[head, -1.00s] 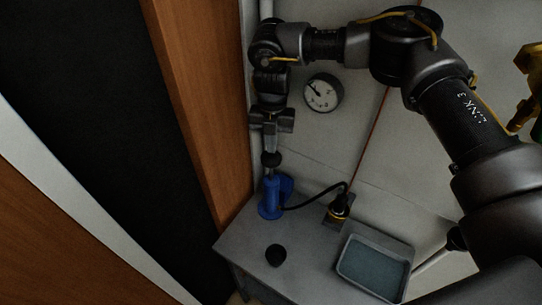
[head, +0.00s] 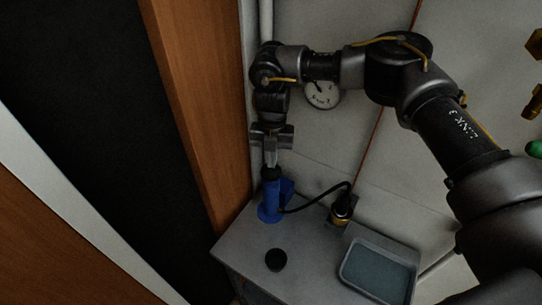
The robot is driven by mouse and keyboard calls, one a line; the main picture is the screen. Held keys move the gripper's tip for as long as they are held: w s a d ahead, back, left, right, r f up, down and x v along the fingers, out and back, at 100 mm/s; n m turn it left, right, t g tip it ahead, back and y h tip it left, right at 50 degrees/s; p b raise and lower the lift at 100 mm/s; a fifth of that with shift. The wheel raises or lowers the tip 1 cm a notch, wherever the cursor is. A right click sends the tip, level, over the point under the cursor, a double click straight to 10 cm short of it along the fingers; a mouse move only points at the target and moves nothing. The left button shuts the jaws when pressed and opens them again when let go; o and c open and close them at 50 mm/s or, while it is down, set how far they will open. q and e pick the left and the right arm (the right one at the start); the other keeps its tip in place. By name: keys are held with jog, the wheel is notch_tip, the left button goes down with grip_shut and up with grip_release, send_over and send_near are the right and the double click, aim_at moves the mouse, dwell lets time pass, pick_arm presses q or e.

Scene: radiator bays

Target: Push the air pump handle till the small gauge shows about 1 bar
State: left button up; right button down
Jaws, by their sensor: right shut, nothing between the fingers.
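The blue air pump (head: 270,203) stands upright on the grey bench at the left. Its black handle knob (head: 270,174) is low, close above the blue barrel. My right gripper (head: 271,163) is directly above the knob, pointing down, shut with nothing between its fingers; its tips appear to touch the knob. The small round gauge (head: 322,97) hangs on the wall behind; my right arm covers its upper part, and I cannot read its value. A black hose runs from the pump to a black and brass fitting (head: 341,209). My left gripper is not in view.
The grey bench (head: 240,242) carries a small black cup-like object (head: 276,259) and a shallow grey tray (head: 408,258) at the right. A wooden panel (head: 190,110) stands close left of the pump. Brass fittings (head: 535,100) show at the right edge.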

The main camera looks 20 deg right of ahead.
jog(key=shift+w+d+r, duration=0.25)
jog(key=shift+w+r, duration=0.2)
jog(key=shift+w, duration=0.15)
jog(key=shift+w+d+r, duration=0.25)
jog(key=shift+w+r, duration=0.2)
jog(key=shift+w, duration=0.1)
jog(key=shift+r, duration=0.1)
notch_tip(320, 180, up, 8)
jog(key=p, duration=0.5)
jog(key=shift+a, duration=0.15)
dwell(0.5)
